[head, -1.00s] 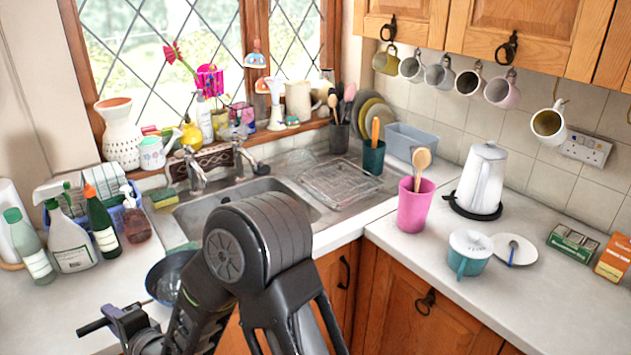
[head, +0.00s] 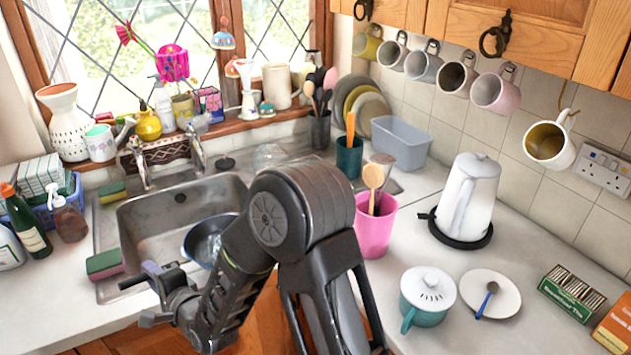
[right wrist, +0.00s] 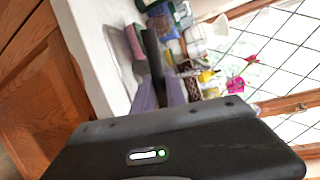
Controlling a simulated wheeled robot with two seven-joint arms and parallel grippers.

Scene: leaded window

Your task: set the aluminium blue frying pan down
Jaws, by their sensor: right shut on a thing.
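The blue frying pan (head: 207,240) shows in the head view as a dark round bowl, partly hidden behind my right arm. It appears over the front right part of the sink; I cannot tell if it touches anything. My right gripper (head: 165,276) is shut on its handle at the pan's left front. In the right wrist view the purple fingers (right wrist: 160,95) close on a dark handle (right wrist: 152,50). My left gripper is not in view.
The sink (head: 180,202) has a sponge (head: 104,264) on its front left rim. A pink utensil cup (head: 375,228), a white kettle (head: 467,198) and a lidded teal pot (head: 427,292) stand on the right counter. Bottles (head: 25,222) crowd the left.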

